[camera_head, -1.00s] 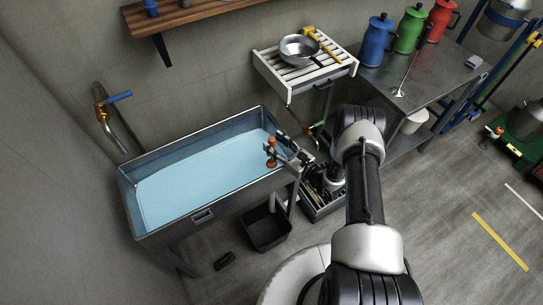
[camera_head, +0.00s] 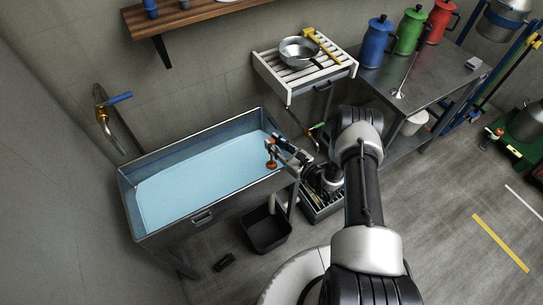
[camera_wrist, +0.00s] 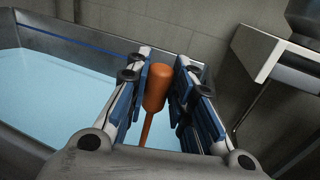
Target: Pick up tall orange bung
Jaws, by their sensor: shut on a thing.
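The tall orange bung (camera_wrist: 156,88) has a thick upper part and a thin stem. It also shows in the head view (camera_head: 271,150), at the right end of the blue liquid in the steel tank (camera_head: 160,226). My gripper (camera_wrist: 168,80) is shut on the bung, with its two blue-padded fingers on either side of it. In the head view my gripper (camera_head: 280,150) reaches in over the tank's right end. The lower end of the stem is hidden in the wrist view.
A slatted white rack (camera_head: 305,72) with a metal bowl (camera_head: 299,49) stands behind, on the right. A black bin (camera_head: 267,231) and a crate (camera_head: 322,206) are beside the tank. A brass tap (camera_head: 103,112) is on the wall. A steel table (camera_head: 430,72) holds coloured jugs.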

